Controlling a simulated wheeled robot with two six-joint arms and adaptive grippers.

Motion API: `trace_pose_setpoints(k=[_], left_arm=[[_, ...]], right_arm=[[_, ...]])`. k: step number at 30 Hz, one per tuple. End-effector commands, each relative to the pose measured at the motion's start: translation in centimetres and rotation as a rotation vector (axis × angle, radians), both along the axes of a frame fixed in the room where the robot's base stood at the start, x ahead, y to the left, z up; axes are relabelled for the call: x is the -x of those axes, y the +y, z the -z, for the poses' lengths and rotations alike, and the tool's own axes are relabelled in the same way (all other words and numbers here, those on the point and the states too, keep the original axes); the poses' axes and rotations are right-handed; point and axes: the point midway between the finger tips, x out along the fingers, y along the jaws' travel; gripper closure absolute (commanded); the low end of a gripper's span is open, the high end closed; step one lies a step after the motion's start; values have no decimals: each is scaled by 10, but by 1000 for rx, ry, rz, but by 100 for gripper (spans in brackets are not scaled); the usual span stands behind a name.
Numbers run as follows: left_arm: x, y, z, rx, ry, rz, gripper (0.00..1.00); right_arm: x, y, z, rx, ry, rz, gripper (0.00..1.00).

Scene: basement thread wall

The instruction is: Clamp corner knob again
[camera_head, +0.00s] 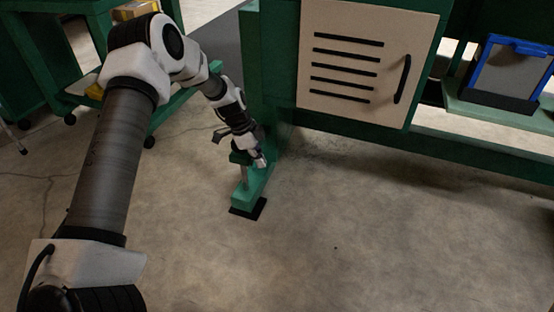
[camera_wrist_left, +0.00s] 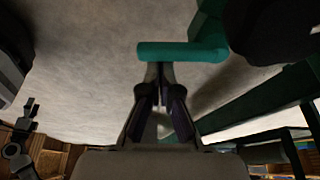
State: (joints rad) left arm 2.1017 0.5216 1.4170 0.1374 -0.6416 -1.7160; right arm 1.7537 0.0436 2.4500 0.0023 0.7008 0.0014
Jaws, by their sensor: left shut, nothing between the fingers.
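The corner knob appears in the left wrist view as a smooth teal bar (camera_wrist_left: 165,51) with a bend at its right end.
The green foot (camera_head: 254,190) stands on a black pad (camera_head: 247,209). A green frame holds a beige slatted door (camera_head: 350,70) with a black handle. A blue-edged panel (camera_head: 508,72) is at right. A green cart (camera_head: 85,97) stands at left. The concrete floor in front is clear.

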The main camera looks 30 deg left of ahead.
Motion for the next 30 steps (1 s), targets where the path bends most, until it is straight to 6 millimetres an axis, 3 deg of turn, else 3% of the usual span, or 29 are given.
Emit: trace_pose_setpoints(k=[30], left_arm=[[17, 0, -2, -1, -1, 27, 100]], right_arm=[[1, 0, -9, 0, 1, -2, 12]])
